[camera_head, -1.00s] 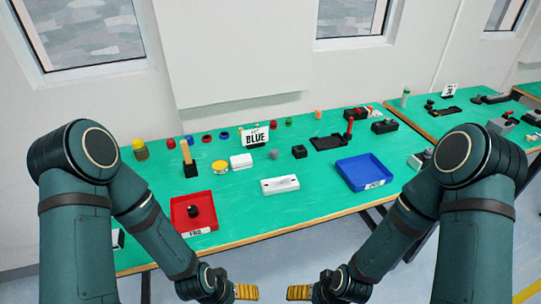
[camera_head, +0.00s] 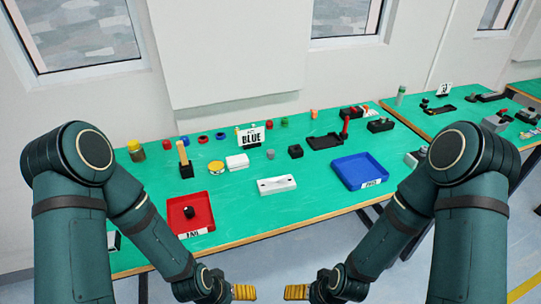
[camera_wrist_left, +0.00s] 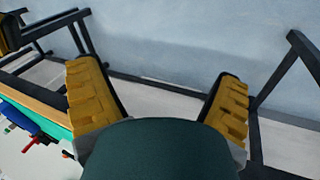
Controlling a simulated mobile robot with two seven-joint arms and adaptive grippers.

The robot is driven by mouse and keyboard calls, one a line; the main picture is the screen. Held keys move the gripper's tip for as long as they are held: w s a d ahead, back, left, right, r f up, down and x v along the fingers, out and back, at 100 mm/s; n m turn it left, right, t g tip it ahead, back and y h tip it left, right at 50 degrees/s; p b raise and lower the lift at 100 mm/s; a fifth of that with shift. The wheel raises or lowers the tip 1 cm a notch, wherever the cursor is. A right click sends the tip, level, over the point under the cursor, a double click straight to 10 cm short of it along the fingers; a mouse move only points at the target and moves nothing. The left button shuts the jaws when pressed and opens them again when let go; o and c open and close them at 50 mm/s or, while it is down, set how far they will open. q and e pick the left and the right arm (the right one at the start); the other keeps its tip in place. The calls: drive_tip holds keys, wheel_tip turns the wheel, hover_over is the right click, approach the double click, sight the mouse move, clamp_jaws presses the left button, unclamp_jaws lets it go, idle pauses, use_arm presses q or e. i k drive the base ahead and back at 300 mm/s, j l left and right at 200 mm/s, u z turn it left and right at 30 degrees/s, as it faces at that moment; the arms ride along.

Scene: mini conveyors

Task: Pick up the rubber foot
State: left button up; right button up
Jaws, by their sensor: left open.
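A small black round piece (camera_head: 188,212) lies in the red tray (camera_head: 206,222) at the front left of the green table; it may be the rubber foot, but it is too small to be sure. My left gripper (camera_head: 243,292) is in front of the table's near edge, apart from the tray. In the left wrist view its yellow ridged fingers (camera_wrist_left: 156,80) are spread with nothing between them, over the floor. My right gripper (camera_head: 297,292) is beside it to the right, also off the table; its opening cannot be made out.
Free green surface lies between the trays.

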sight(270, 153)
drive_tip(key=u, duration=0.9)
drive_tip(key=l+u, duration=0.5)
drive_tip(key=k+l+u, duration=0.1)
drive_tip(key=l+u, duration=0.35)
drive_tip(key=k+l+u, duration=0.2)
drive_tip(key=l, duration=0.2)
drive_tip(key=k+l+u, duration=0.25)
drive_tip(key=i+l, duration=0.05)
drive_tip(key=l, duration=0.05)
